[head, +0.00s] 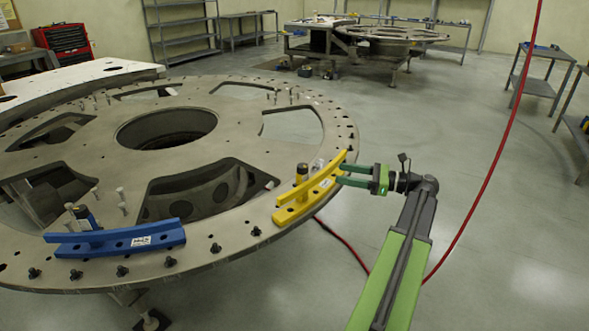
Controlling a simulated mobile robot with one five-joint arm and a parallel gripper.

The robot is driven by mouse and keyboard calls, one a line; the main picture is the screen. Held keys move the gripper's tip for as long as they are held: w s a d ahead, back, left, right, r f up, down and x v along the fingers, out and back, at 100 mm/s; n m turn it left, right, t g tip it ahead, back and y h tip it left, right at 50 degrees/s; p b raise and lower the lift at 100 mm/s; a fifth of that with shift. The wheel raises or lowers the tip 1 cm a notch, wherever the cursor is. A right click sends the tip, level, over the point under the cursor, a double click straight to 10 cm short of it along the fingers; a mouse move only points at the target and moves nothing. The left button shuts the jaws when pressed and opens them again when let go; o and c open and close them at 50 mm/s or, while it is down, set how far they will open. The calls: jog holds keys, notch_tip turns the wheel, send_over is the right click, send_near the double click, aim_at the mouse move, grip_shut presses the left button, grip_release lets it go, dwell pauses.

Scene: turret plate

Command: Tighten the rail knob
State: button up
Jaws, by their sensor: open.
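A yellow rail (292,213) sits on the right rim of the large round turret plate (222,256). A brownish upright knob (302,172) stands at its inner side, with a small pale part (319,165) beside it. A blue rail (115,242) sits on the near left rim, with a dark and blue knob-like part (82,213) behind it. My gripper (341,174) is open, its two green fingers pointing left at the right end of the yellow rail. I cannot tell whether the fingertips touch the rail. No object shows between them.
Several dark bolts (122,271) line the plate's rim, and pale pins (122,199) stand on it. The plate has large cutouts. A red hose (489,172) hangs on the right. The floor right of my arm is clear up to metal tables (541,87).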

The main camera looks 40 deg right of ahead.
aim_at(302, 169)
jog(key=x, duration=1.7)
jog(key=shift+a+r, duration=0.1)
jog(key=shift+c, duration=0.4)
